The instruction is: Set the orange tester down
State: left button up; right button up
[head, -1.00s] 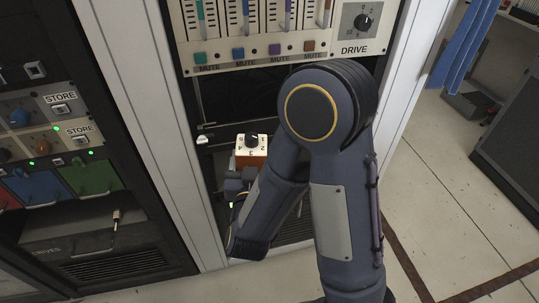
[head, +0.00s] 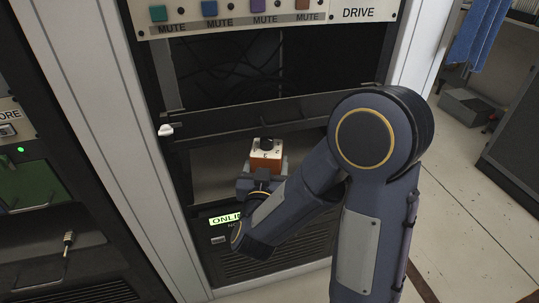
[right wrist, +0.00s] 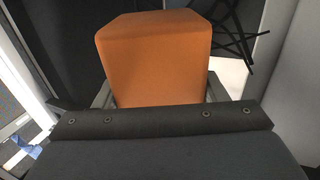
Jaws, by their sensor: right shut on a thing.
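The orange tester (head: 264,160) is a small orange box with a pale top face and a black knob. My right gripper (head: 263,174) is shut on it and holds it upright in front of the open rack bay. In the right wrist view the tester's orange side (right wrist: 152,58) fills the middle, with a finger at each side. A grey shelf surface (head: 215,180) shows behind and beside the tester inside the bay. I cannot tell whether the tester touches it. My left gripper is not in view.
A dark bar (head: 270,118) with a white catch (head: 166,130) crosses the bay above the tester. Dark cables (head: 235,75) hang behind it. Below is a unit with a lit green display (head: 226,219). White rack posts (head: 115,130) flank the bay.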

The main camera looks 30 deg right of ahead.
jog(key=b+x, duration=0.1)
jog(key=x, duration=0.7)
jog(key=shift+w+d, duration=0.1)
jog(key=shift+w, duration=0.05)
jog(key=shift+w+f+b, duration=0.15)
jog(key=shift+b, duration=0.15)
notch_tip(320, 180, down, 3)
jog(key=shift+f+b, duration=0.2)
jog(key=shift+b, duration=0.95)
jog(key=shift+r, duration=0.1)
jog(key=o, duration=0.9)
jog(key=shift+f, duration=0.25)
jog(key=o, duration=0.4)
jog(key=shift+r, duration=0.1)
jog(key=shift+o, duration=0.2)
